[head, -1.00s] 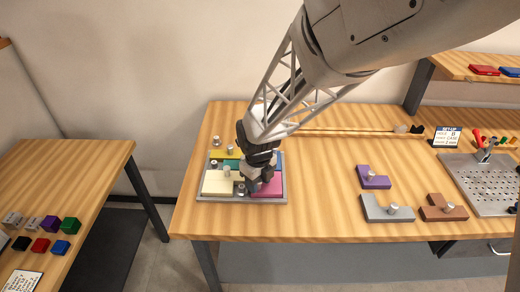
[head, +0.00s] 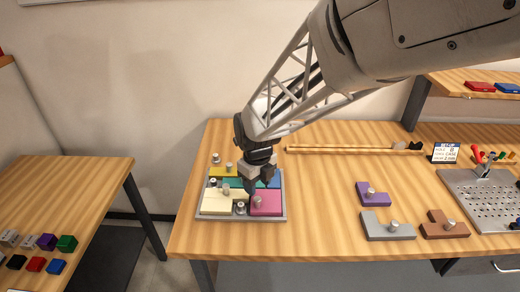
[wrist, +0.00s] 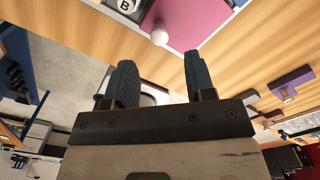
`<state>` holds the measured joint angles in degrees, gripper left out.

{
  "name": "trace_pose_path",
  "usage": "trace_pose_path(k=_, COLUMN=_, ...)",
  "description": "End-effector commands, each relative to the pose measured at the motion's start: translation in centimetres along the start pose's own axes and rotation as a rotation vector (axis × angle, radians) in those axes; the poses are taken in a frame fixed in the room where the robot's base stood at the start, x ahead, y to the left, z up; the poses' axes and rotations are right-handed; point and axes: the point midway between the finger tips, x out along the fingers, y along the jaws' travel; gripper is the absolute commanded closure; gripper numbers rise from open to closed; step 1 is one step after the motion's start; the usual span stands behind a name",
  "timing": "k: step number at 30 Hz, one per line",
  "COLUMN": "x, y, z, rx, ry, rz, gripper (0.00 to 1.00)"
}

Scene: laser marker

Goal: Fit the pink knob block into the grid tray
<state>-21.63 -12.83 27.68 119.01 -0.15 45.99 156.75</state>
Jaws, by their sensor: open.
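The pink knob block (head: 266,205) lies in the front right corner of the grid tray (head: 243,218), and its knob (head: 257,201) stands up. It looks flat in the tray, but I cannot tell whether it is fully seated. My gripper (head: 250,188) is above the tray, just over the block. In the wrist view, my gripper (wrist: 158,75) has its two fingers apart with nothing between them. The pink block (wrist: 188,22) and its pale knob (wrist: 160,36) are beyond the fingertips there. Cream (head: 218,201), yellow, teal and blue blocks also fill the tray, partly hidden by my gripper.
A purple block (head: 374,199), a grey block (head: 388,231) and a brown block (head: 445,230) lie on the table to the right. A perforated metal plate (head: 480,200) is farther right. A long wooden rod (head: 340,150) lies behind. The table between tray and blocks is clear.

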Motion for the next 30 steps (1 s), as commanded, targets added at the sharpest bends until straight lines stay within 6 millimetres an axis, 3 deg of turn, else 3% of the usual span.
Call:
trace_pose_path(k=6, x=-3.3, y=0.0, z=0.0, rx=0.0, ry=-0.002, rz=-0.001, gripper=0.5)
trace_pose_path(k=12, x=-4.9, y=0.0, z=0.0, rx=0.0, ry=0.0, rz=0.0, gripper=0.5)
trace_pose_path(k=30, x=-5.3, y=0.0, z=0.0, rx=0.0, ry=0.0, rz=0.0, gripper=0.5)
